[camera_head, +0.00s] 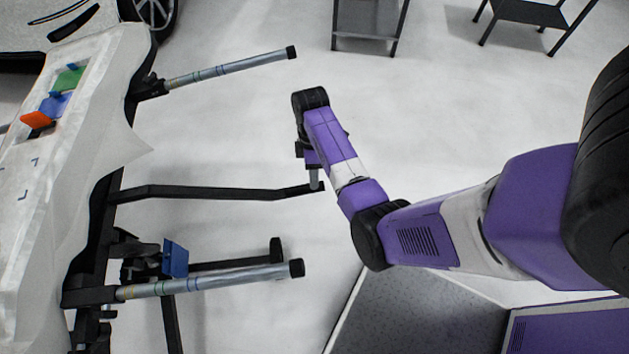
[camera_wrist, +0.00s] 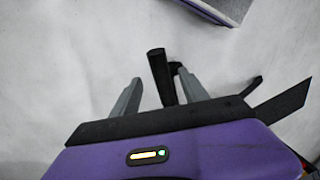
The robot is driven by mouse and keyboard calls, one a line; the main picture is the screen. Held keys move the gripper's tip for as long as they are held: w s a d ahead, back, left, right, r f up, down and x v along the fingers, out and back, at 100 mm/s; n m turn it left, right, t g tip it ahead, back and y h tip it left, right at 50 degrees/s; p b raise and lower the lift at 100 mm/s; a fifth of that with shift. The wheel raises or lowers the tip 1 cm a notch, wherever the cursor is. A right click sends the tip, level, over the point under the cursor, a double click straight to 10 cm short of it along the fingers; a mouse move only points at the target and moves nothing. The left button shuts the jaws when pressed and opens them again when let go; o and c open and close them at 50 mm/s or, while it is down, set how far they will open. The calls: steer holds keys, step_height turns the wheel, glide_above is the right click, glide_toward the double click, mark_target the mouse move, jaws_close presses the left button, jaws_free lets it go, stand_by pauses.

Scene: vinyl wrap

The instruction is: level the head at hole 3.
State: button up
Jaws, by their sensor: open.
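My gripper (camera_head: 314,178) hangs at the end of my purple arm, at the free end of a black bar (camera_head: 215,192) of the stand. In the wrist view my gripper (camera_wrist: 160,77) is open, its two grey fingers apart. A dark rod-like end (camera_wrist: 161,72) shows between them, nearer the right finger; I cannot tell whether they touch. Grey tubes with black end caps, an upper one (camera_head: 228,68) and a lower one (camera_head: 210,281), reach out from the stand. I cannot make out which part is the head or which hole is hole 3.
A white-covered panel (camera_head: 60,185) lies along the left, with green (camera_head: 68,78), blue (camera_head: 55,104) and orange (camera_head: 37,120) pieces in an opening. A blue plate (camera_head: 174,258) sits by the lower tube. A dark table (camera_head: 530,12) stands at the back. Open floor lies between.

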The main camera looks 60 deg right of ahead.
steer(key=f, duration=0.4)
steer(key=a+f, duration=0.1)
steer(key=f, duration=0.2)
steer(key=shift+s+a+b, duration=0.1)
steer(key=shift+s+b, duration=0.3)
jaws_close()
stand_by(1.0)
